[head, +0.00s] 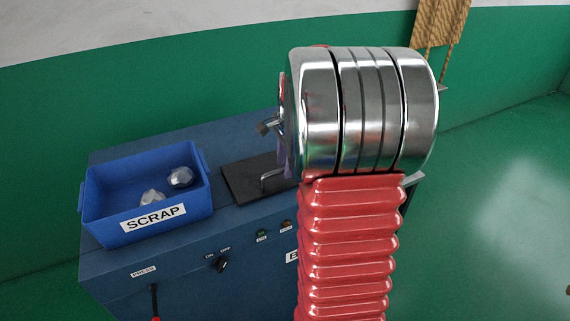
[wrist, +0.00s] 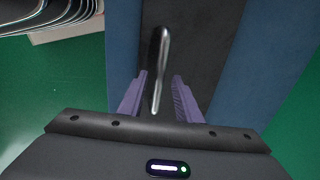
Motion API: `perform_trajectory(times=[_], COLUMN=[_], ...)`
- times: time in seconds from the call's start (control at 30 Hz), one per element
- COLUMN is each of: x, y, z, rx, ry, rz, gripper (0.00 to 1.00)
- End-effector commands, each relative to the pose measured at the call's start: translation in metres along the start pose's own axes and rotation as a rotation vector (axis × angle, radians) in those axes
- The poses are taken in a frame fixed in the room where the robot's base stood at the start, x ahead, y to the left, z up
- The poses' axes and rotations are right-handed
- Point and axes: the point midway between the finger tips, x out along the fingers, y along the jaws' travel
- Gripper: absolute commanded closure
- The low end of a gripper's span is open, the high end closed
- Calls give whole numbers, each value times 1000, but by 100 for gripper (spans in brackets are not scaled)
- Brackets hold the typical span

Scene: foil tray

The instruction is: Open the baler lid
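The baler is a blue cabinet (head: 190,265). Its lid (head: 240,182) is a dark flat plate, lying shut in the top, with a bent metal handle (head: 268,181). In the wrist view the dark lid (wrist: 205,30) runs up the middle, and the shiny handle (wrist: 160,65) stands between my purple fingers. My gripper (wrist: 160,78) is open, one finger on each side of the handle, with gaps visible. In the head view, only a sliver of the purple fingers shows at the left edge of my arm, which hides the right part of the lid.
A blue SCRAP bin (head: 100,228) holding crumpled foil balls stands on the cabinet, left of the lid. The front panel carries an ON/OFF knob (head: 222,265), small buttons (head: 262,237) and a red-tipped PRESS lever (head: 155,302).

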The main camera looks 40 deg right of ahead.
Motion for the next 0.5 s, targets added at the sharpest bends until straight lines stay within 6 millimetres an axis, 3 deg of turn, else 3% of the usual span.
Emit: perform_trajectory(times=[0.13,0.5], x=[0,0], y=[0,0], z=[0,0], rx=[0,0], ry=[0,0], rz=[0,0], gripper=[69,95])
